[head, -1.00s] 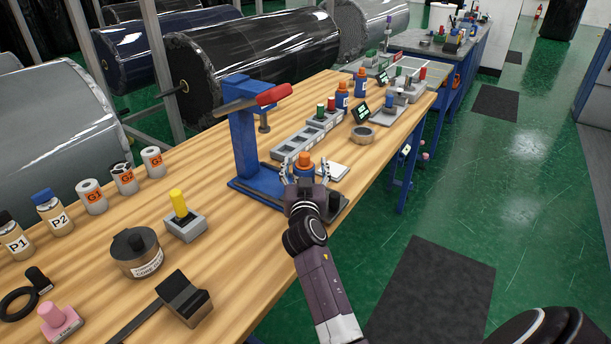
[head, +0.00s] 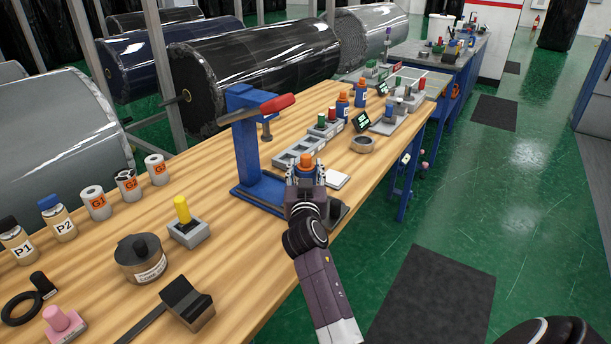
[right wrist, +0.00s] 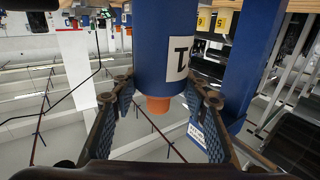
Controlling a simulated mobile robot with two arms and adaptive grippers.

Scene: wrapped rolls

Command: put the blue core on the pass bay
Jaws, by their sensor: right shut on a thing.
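My right gripper (head: 305,176) is shut on a blue cylinder with an orange top (head: 305,160). It stands upright between the fingers, next to the blue clamp stand's base. In the right wrist view the blue cylinder (right wrist: 163,40) carries a white label, and the fingers (right wrist: 160,92) flank its orange end. I cannot tell whether its bottom touches anything. I cannot tell for sure which thing is the blue core or which spot is the pass bay. A grey compartment tray (head: 283,158) lies just behind the gripper. My left gripper is not in view.
The blue clamp stand (head: 245,150) with a red handle rises left of the gripper. Two blue bottles with orange caps (head: 342,104) stand farther back.

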